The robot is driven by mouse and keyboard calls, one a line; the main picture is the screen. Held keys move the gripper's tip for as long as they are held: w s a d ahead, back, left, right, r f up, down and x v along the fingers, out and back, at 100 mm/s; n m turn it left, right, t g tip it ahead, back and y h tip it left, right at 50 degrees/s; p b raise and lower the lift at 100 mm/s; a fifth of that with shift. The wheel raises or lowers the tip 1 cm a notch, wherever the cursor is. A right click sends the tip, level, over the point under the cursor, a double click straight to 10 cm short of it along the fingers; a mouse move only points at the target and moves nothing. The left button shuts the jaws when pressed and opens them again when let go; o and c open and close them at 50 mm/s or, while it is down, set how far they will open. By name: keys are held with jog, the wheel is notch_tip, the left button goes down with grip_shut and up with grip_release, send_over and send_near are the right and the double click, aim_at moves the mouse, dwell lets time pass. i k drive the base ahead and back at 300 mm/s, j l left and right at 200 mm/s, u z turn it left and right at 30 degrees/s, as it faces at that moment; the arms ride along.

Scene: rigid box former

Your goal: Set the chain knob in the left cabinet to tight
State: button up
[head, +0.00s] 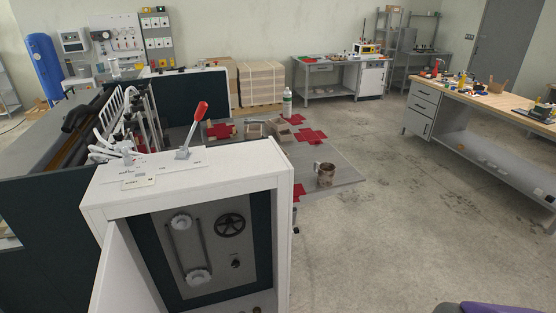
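The white cabinet (290,215) stands open in the front left, its door (125,272) swung out toward me on the left. Inside is a grey panel (250,285) with a chain (204,247) running between an upper sprocket (180,222) and a lower sprocket (198,277). A black spoked handwheel (230,225) is at the panel's upper right. Below it is a small black knob (236,262); its labels and the setting it points to are too small to read. My gripper is not in view.
A red-handled lever (190,130) stands on the cabinet top. Behind is the machine's grey table (345,172) with red cut sheets and a mug (325,174). A wooden-topped workbench (450,88) is at right. The floor right of the cabinet is clear.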

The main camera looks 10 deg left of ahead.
aim_at(235, 263)
jog(key=u, duration=1.35)
